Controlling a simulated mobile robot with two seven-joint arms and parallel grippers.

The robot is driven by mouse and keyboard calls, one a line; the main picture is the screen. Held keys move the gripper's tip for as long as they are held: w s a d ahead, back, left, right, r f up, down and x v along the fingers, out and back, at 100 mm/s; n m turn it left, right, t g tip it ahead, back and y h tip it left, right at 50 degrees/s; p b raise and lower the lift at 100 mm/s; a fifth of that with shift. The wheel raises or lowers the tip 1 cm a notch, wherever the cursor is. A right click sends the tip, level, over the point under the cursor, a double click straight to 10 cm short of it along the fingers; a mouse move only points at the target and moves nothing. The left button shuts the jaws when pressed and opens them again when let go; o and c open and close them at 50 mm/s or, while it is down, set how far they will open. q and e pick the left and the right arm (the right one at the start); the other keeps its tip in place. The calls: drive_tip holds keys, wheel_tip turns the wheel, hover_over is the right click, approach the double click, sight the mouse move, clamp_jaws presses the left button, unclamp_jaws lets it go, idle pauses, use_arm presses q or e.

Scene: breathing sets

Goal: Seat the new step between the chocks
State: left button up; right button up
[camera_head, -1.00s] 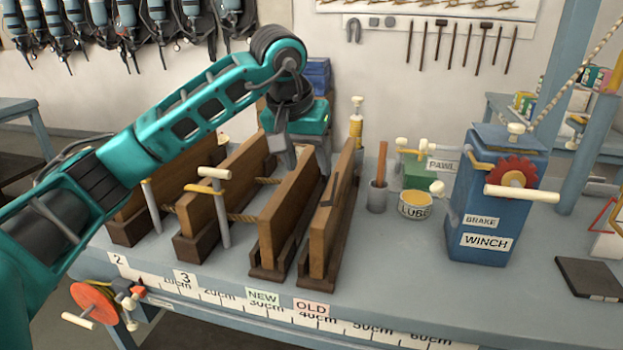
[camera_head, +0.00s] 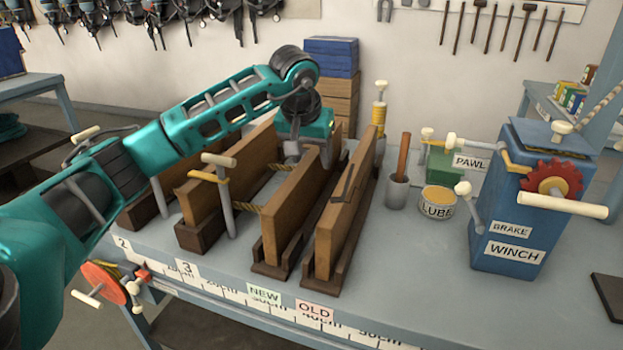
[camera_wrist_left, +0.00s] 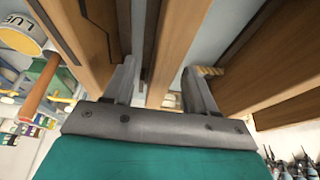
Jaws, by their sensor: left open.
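The new step (camera_head: 292,205) is a brown wooden board. It stands on edge in a dark wooden holder (camera_head: 268,269) behind the NEW label (camera_head: 265,296). The old step (camera_head: 342,220), with a dark crack-like mark, stands parallel to its right behind the OLD label (camera_head: 314,312). My left gripper (camera_head: 306,152) is over the far part of the new step. In the left wrist view its open fingers (camera_wrist_left: 160,88) are on either side of the new step (camera_wrist_left: 183,35); contact cannot be told. My right gripper is not in view. I cannot tell which pieces are the task's chocks.
A roped board (camera_head: 228,180), labelled 3, stands left of the new step with a T-handled post (camera_head: 225,200) before it. A pot (camera_head: 397,190), LUBE tin (camera_head: 438,201) and blue winch (camera_head: 508,215) stand to the right.

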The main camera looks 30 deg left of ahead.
use_arm(q)
drive_tip(key=x, duration=0.4)
drive_tip(key=shift+w+a+f, duration=0.2)
clamp_jaws()
idle(0.3)
drive_tip(key=shift+r, duration=0.15)
